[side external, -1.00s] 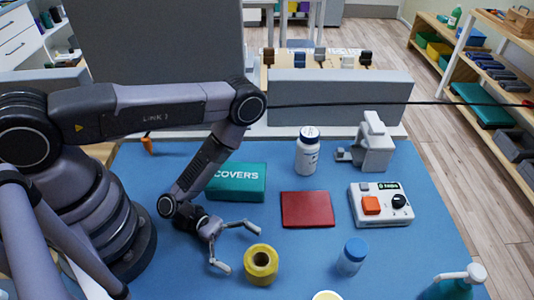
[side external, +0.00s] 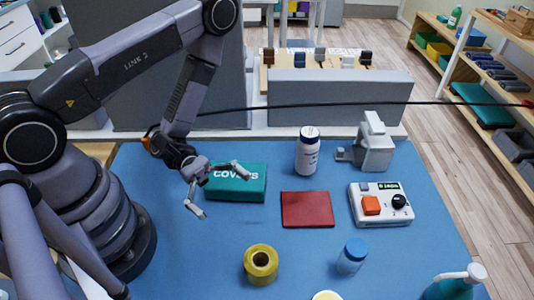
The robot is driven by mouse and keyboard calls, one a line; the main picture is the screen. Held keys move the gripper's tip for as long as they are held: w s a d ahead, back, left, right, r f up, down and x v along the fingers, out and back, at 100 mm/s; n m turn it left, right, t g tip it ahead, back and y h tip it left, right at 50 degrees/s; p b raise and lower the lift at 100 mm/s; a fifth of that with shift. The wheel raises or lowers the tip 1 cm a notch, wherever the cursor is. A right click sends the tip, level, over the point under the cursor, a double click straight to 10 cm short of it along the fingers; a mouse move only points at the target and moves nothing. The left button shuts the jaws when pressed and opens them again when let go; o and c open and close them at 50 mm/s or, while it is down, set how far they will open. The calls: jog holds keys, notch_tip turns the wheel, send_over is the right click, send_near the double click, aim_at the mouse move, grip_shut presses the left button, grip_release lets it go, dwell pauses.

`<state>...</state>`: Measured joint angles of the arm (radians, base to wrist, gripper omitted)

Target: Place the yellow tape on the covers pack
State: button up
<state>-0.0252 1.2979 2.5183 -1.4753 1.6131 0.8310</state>
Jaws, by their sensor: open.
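The yellow tape (side external: 261,265) is a roll lying flat on the blue mat, front centre, with its hole facing up. The covers pack (side external: 238,186) is a green box with white lettering, lying on the mat behind the tape. My gripper (side external: 222,193) is open and empty. In the picture its fingers overlap the left and middle of the covers pack and hide some of its lettering. I cannot tell how high it is above the mat or whether it touches the pack.
A dark red flat block (side external: 307,209) lies right of the pack. A white bottle (side external: 307,152), a grey clamp-like device (side external: 372,145) and a control box (side external: 381,205) stand further right. A blue-capped jar (side external: 352,257) is right of the tape. The blue mat (side external: 200,265) is clear left of the tape.

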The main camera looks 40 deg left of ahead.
jog(key=s+a+r+m+g+y, duration=0.1)
jog(key=s+a+r+m+y, duration=0.1)
jog(key=a+r+m+y, duration=0.4)
jog(key=s+a+r+m+g+y, duration=0.1)
jog(key=s+a+r+m+y, duration=0.2)
jog(key=a+r+m+y, duration=0.3)
notch_tip(320, 180, up, 5)
jog(key=m+y, duration=0.2)
jog(key=m, duration=0.1)
jog(key=shift+m+y, duration=0.4)
jog(key=shift+o, duration=0.4)
jog(key=a+r+t+y, duration=0.4)
jog(key=a+r+t, duration=0.2)
jog(key=r+t, duration=0.1)
jog(key=shift+w+a+r+t, duration=0.3)
jog(key=shift+a+t, duration=0.1)
jog(key=shift+t, duration=0.2)
